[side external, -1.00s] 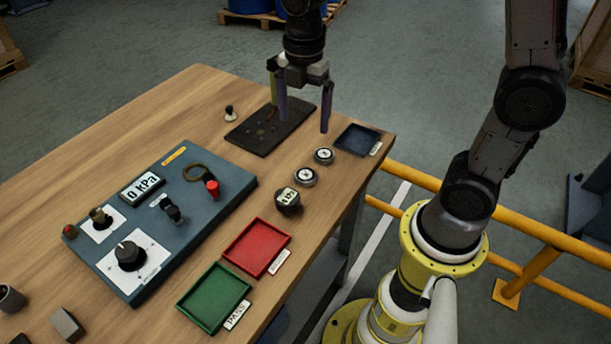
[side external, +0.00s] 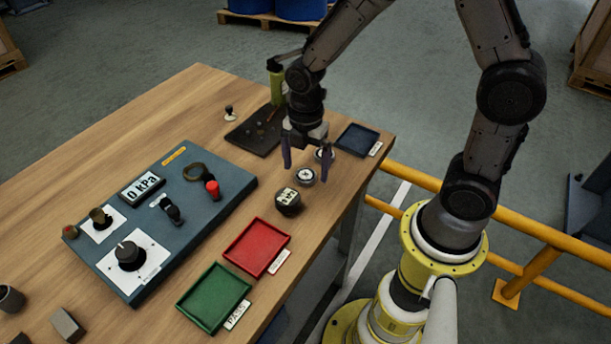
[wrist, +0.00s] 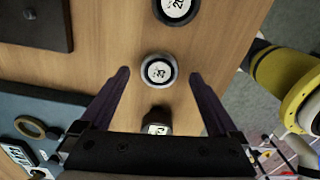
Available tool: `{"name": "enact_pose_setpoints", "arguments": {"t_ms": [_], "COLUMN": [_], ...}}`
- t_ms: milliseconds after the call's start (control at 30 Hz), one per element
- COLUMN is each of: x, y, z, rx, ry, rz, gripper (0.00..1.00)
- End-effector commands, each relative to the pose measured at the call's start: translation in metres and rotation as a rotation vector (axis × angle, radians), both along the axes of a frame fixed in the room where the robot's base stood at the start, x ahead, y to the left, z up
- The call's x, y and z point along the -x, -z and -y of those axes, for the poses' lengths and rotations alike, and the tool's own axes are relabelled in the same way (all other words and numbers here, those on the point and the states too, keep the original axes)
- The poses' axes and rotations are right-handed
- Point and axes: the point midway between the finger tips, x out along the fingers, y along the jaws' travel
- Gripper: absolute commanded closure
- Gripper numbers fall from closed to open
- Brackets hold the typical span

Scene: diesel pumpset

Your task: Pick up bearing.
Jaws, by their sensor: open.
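The nearer bearing (side external: 304,177) sits below my gripper (side external: 308,163); in the wrist view this bearing (wrist: 159,70) lies between the fingertips. The other bearing (side external: 322,154) is farther back, partly hidden by a finger; in the wrist view it (wrist: 175,8) is at the top edge. My gripper is open and empty, with its fingers pointing down above the table. I cannot tell exactly how high the fingertips are.
A dark round gauge (side external: 288,200) stands close in front of the nearer bearing. A red tray (side external: 257,248), a green tray (side external: 214,298) and a blue tray (side external: 357,139) lie along the table edge. A dark mat (side external: 250,137) and blue control panel (side external: 150,240) are left.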

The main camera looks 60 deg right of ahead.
Motion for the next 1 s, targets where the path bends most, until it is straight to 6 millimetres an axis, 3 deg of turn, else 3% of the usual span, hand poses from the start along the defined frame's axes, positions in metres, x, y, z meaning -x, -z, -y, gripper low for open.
{"name": "enact_pose_setpoints", "arguments": {"t_ms": [133,367,467,900,1000], "x": [-0.0002,-0.0006,-0.0006,-0.0009,-0.0011], "y": [0.0133,0.0145,0.0143,0.0139,0.0137], "z": [0.0004,0.0005,0.0005,0.0005,0.0005], "rx": [0.0,0.0,0.0,0.0,0.0], "ry": [0.001,0.001,0.001,0.001,0.001], "rz": [0.0,0.001,0.002,0.002,0.003], "gripper": [0.04,0.04,0.18,0.97,1.0]}}
